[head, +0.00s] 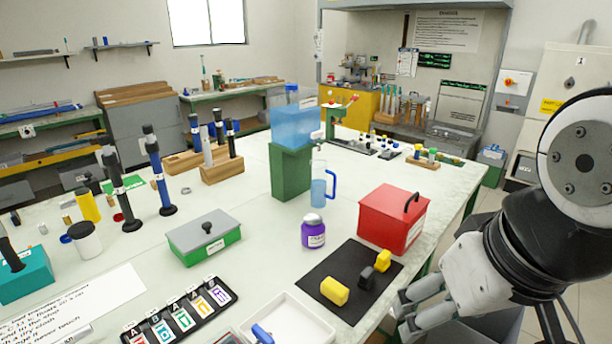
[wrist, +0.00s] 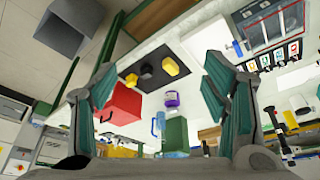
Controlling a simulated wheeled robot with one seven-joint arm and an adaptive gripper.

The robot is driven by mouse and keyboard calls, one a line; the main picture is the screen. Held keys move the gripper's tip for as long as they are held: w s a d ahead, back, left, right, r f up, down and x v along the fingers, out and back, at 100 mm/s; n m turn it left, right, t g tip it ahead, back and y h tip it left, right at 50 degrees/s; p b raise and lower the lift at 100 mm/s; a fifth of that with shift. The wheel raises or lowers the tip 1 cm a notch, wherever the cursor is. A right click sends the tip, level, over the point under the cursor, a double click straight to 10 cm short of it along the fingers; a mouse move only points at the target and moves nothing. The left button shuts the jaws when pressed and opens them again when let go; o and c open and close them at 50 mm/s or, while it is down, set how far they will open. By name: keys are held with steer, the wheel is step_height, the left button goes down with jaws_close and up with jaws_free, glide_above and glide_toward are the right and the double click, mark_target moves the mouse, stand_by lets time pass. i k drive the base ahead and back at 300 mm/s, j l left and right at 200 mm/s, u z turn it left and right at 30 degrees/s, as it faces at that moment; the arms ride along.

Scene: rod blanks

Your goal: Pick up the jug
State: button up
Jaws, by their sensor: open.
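The jug (head: 318,188) is clear with a blue handle on its right side and blue liquid inside. It stands upright on the white bench, just right of a green block with a blue see-through tank on top. In the wrist view the jug (wrist: 158,123) appears small between the fingers, beside the red box. My gripper (head: 403,314) is at the lower right of the head view, near the bench's right edge, well apart from the jug. In the wrist view my gripper (wrist: 160,64) has its fingers spread wide with nothing held.
A red box (head: 390,220) with a black handle stands right of the jug, on my gripper's side. A purple-labelled jar (head: 313,232) is in front of the jug. A black mat (head: 350,258) holds yellow and black pieces. The green block (head: 290,172) is close on the left.

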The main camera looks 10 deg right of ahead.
mark_target(319, 171)
steer(key=i+l, duration=0.45)
steer(key=l, duration=0.25)
steer(key=i+l+u, duration=0.1)
steer(key=i+l, duration=0.35)
steer(key=l, duration=0.25)
steer(key=l+u, duration=0.1)
steer(key=u, duration=0.65)
steer(key=l+u, duration=0.2)
steer(key=u, duration=0.2)
steer(key=l, duration=0.15)
